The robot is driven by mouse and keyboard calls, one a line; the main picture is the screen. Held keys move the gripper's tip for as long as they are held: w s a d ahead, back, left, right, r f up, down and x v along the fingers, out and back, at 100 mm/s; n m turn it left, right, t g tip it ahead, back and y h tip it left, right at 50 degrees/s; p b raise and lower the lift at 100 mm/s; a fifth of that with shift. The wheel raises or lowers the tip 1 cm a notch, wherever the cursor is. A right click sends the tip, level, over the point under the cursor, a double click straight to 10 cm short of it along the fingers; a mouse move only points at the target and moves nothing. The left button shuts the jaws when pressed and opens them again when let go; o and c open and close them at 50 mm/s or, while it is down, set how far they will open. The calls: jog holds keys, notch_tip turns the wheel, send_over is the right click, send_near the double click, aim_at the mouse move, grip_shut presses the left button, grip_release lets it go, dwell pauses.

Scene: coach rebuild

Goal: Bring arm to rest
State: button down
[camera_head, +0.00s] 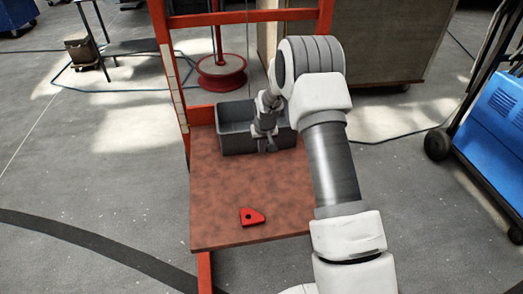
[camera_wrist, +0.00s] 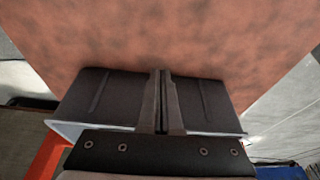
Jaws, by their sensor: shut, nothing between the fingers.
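My gripper (camera_head: 268,146) points down at the near side of the grey bin (camera_head: 236,140), at the back of the reddish-brown tabletop (camera_head: 220,190). Its two fingers are together with nothing between them, as the wrist view also shows at the gripper (camera_wrist: 162,74). The bin's dark wall (camera_wrist: 95,92) spreads behind the fingers there. My arm is stretched forward over the right side of the table and hides part of the bin. Whether the fingertips touch the bin cannot be told.
A red angular piece with a dark hole (camera_head: 251,217) lies near the table's front edge. A red frame (camera_head: 165,60) rises behind the table. A red round base (camera_head: 221,75) stands beyond it. A blue wheeled cart (camera_head: 495,125) is at the right. The table's left part is clear.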

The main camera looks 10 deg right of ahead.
jog(key=s+r, duration=0.5)
jog(key=r, duration=0.4)
jog(key=s+r+t+p, duration=0.1)
jog(key=s+r, duration=0.4)
jog(key=r, duration=0.5)
jog(key=s+r, duration=0.5)
jog(key=r, duration=0.4)
jog(key=s+r+t, duration=0.1)
jog(key=s+r, duration=0.2)
jog(key=s, duration=0.9)
jog(key=s+r, duration=0.4)
jog(key=s, duration=0.7)
notch_tip(320, 180, up, 17)
jog(key=s+p, duration=0.1)
jog(key=p, duration=1.7)
jog(key=shift+d+r, duration=0.15)
jog(key=shift+d, duration=0.05)
